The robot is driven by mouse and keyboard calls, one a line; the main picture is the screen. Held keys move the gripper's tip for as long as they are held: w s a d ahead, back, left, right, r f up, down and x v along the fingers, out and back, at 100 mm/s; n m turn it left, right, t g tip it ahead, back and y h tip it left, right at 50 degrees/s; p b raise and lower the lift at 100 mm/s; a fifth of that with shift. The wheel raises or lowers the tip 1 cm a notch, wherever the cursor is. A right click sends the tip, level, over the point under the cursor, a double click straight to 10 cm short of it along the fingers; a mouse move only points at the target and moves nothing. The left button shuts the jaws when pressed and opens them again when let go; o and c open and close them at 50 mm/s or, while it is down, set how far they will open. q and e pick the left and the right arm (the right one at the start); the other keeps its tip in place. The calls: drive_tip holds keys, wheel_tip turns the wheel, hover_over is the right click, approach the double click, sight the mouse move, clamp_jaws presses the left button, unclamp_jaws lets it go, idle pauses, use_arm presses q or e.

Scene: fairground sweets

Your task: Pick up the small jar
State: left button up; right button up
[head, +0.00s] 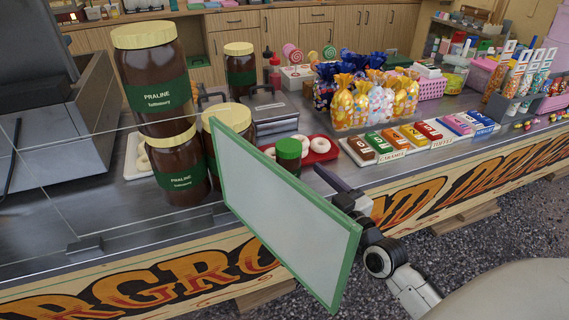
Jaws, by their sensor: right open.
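Brown praline jars with green labels and cream lids stand on the counter. The smallest of them is a jar (240,70) towards the back. A large jar (155,82) is stacked on another jar (180,168) at the left. A further cream-lidded jar (229,114) is partly hidden behind a green-framed pale panel. A small green-lidded jar (288,149) shows above the panel's top edge, its lower part hidden. I cannot tell which one is called the small jar. My right gripper (328,178) is open, right of the green-lidded jar, partly behind the panel. My left gripper is out of view.
A red tray (321,151) holds white rings. Sweet bars (400,138), filled bags (342,105) and a pink basket (431,89) crowd the right. A clear pane's edges cross the left.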

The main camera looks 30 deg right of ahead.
sight(289, 162)
drive_tip(key=w, duration=0.7)
drive_tip(key=shift+w+d+r+p, duration=0.1)
drive_tip(key=shift+w+r+p, duration=0.05)
drive_tip(key=shift+p, duration=0.2)
drive_tip(key=shift+r, duration=0.15)
drive_tip(key=c, duration=1.5)
